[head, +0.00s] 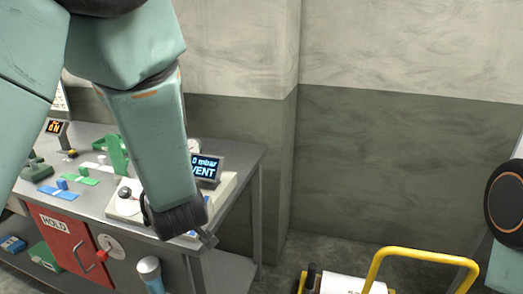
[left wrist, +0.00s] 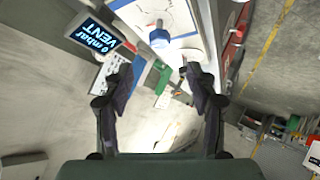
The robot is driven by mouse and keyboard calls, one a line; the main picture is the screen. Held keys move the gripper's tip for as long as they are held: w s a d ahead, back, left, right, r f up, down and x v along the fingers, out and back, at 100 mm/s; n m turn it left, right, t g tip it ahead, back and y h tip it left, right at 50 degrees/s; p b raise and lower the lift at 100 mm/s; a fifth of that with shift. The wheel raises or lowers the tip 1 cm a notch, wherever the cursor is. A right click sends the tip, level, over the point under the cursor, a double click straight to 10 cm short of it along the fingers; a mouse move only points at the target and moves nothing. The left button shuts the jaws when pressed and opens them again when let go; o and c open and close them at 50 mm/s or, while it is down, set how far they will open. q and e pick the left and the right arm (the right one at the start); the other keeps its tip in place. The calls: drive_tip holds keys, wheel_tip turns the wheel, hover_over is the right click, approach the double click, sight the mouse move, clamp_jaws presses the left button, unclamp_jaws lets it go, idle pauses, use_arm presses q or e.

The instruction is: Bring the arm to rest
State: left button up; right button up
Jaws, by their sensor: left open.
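My left arm comes in from the upper left in the head view and reaches down over the front of the grey bench (head: 228,158). My left gripper (left wrist: 157,76) is open in the left wrist view, its two dark fingers spread with nothing held between them. A blue-topped knob on a white panel (left wrist: 159,36) shows beyond the fingertips, apart from them. In the head view the gripper's fingers are mostly hidden behind my wrist. Part of my right arm shows at the right edge of the head view; its gripper is out of view.
The bench carries a display reading "0 mbar VENT" (head: 206,168), a green stand (head: 116,153) and small blue and green pieces. A cart with a yellow handle (head: 420,254) stands lower right.

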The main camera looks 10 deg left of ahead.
use_arm(q)
drive_tip(key=s+d+f+m+g+h+b, duration=0.25)
drive_tip(key=s+f+m, duration=0.3)
drive_tip(key=f, duration=0.45)
drive_tip(key=s+d+f+m+g+h+b, duration=0.1)
drive_tip(key=s+d+f+m+h, duration=0.2)
drive_tip(key=s+f+m, duration=0.55)
drive_tip(key=s+d+f+g+h+b, duration=0.1)
drive_tip(key=s+f+g+b, duration=0.3)
drive_tip(key=s+f, duration=1.4)
drive_tip(key=shift+s+d+f+g+b, duration=0.2)
drive_tip(key=shift+d+g+b, duration=0.15)
drive_tip(key=shift+d+g, duration=0.3)
drive_tip(key=shift+a+r, duration=0.1)
drive_tip(key=c, duration=0.4)
drive_tip(key=shift+s+a+n, duration=0.1)
drive_tip(key=shift+s+n, duration=0.05)
drive_tip(key=shift+n, duration=0.15)
